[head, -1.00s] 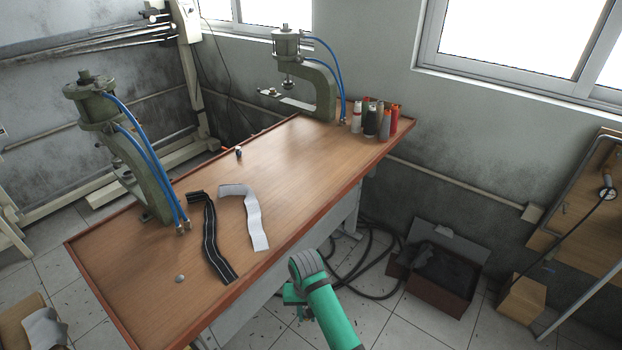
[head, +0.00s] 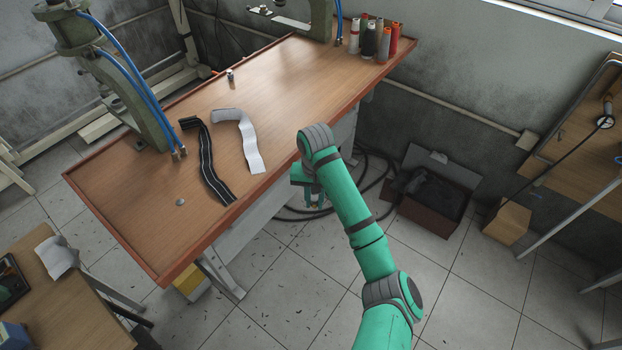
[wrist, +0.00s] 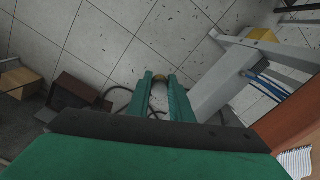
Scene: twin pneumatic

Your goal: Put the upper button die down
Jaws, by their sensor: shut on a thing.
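My gripper (wrist: 160,98) is shut on a small grey piece with a brownish end, the upper button die (wrist: 158,85), seen between the two green fingers in the wrist view. Fine detail of the die is too small to tell. In the head view my gripper (head: 314,198) hangs beside the front edge of the wooden table (head: 290,85), over the floor, partly hidden by my green arm.
A black strip (head: 207,160) and a pale strip (head: 247,140) lie on the table. A small round piece (head: 180,202) and a small dark-and-light piece (head: 230,75) are there too. A green press (head: 130,95) stands left; thread spools (head: 370,40) stand far right. The table's near left is mostly clear.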

